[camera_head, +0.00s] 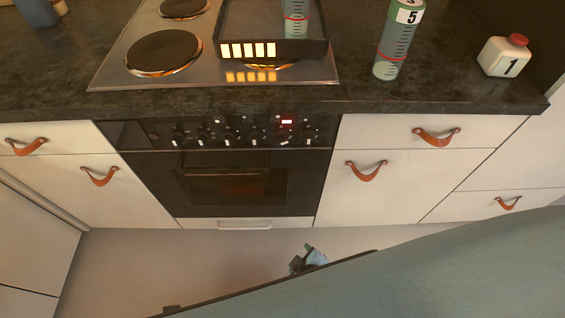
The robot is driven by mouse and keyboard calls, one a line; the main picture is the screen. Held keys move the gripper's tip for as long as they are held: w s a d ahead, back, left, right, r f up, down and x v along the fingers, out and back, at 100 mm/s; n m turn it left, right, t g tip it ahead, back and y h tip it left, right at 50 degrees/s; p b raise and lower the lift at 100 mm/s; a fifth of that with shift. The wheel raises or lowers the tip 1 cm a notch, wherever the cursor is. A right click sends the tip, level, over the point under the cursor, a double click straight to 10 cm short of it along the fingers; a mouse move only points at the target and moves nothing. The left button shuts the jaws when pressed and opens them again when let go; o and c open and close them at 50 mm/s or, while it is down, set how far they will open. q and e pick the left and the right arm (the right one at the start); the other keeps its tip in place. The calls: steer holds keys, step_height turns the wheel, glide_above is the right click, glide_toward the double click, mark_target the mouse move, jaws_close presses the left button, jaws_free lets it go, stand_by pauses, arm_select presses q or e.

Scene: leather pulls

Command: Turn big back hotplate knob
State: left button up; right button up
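The oven (235,181) has a dark front with a row of several small knobs (228,135) along its upper panel. The knobs are dark with pale marks, and a small red display (287,121) sits among them. Which knob belongs to the big back hotplate is too small to read. Above, on the steel cooktop (115,75), a large dark hotplate (163,52) lies at the front left and a smaller one (184,7) behind it. A tray covers most of the right side, so the hotplates there are largely hidden.
The black tray (300,48) holds a ribbed cylinder (295,20). A cylinder marked 5 (395,50) and a white bottle marked 1 (504,56) stand on the counter right. A large teal surface (440,275) fills the lower right, with a small unclear dark-and-blue part (308,260) at its edge.

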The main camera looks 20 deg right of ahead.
mark_target(282, 144)
steer(key=w+a+r+t+b, duration=0.4)
steer(key=w+r, duration=0.2)
step_height(282, 144, up, 19)
steer(key=w+d+m+t+h+b, duration=0.1)
steer(key=w+m+t+h+b, duration=0.1)
steer(key=m+t+h+b, duration=0.35)
steer(key=shift+n+t+y, duration=0.25)
steer(key=shift+n+y, duration=0.2)
steer(key=shift+y, duration=0.1)
steer(key=b+x, duration=0.2)
steer(key=x, duration=0.9)
steer(key=shift+w+f, duration=0.15)
steer(key=shift+w, duration=0.05)
arm_select(q)
steer(key=w+r+t, duration=0.2)
steer(key=w+r, duration=0.1)
steer(key=r, duration=1)
steer(key=shift+w+d, duration=0.25)
arm_select(e)
steer(key=shift+w+d, duration=0.25)
steer(key=shift+w, duration=0.4)
steer(key=shift+c, duration=0.4)
